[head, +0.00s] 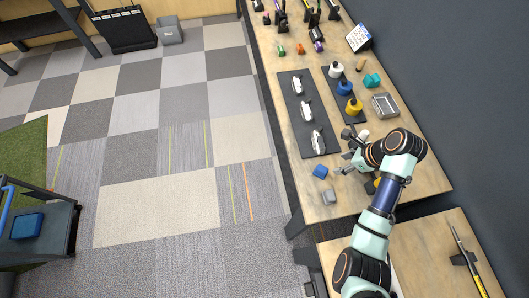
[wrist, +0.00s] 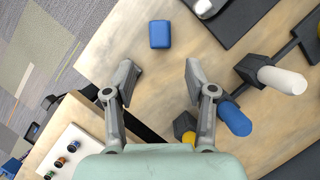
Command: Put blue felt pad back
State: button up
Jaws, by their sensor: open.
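A small blue block, which looks like the blue felt pad (head: 320,171), lies on the wooden bench near its left edge. It also shows in the wrist view (wrist: 160,34), flat on the wood and beyond the fingertips. My gripper (head: 343,164) is to the right of the pad in the head view. In the wrist view my gripper (wrist: 160,80) has its two fingers wide apart, with only bare bench between them. The pad is apart from both fingers.
A dark mat (head: 307,120) with several silver club heads lies behind the pad. A grey block (head: 329,197) sits in front. A cart at left carries another blue item (head: 27,226).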

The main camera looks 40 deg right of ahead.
jog(key=w+a+r+n+t+h, duration=0.1)
jog(key=w+a+r+n, duration=0.2)
jog(key=w+a+n, duration=0.45)
jog(key=w+a+r+n+t+h, duration=0.1)
jog(key=w+a+r+n+h, duration=0.15)
jog(key=w+a+n, duration=0.45)
jog(key=a+r+n+t, duration=0.2)
jog(key=a+r+n, duration=0.3)
jog(key=a, duration=0.3)
jog(key=a+r+n+t+y, duration=0.1)
jog(key=a+r+n+t, duration=0.1)
jog(key=a+r+n, duration=0.3)
jog(key=a+r+n+t+y, duration=0.1)
jog(key=a+r+n, duration=0.4)
jog(key=a, duration=0.8)
jog(key=n+t, duration=0.1)
jog(key=n, duration=0.2)
jog(key=shift+s+r+t, duration=0.3)
jog(key=shift+s+r, duration=0.05)
jog(key=shift+r, duration=0.05)
jog(key=shift+a, duration=0.1)
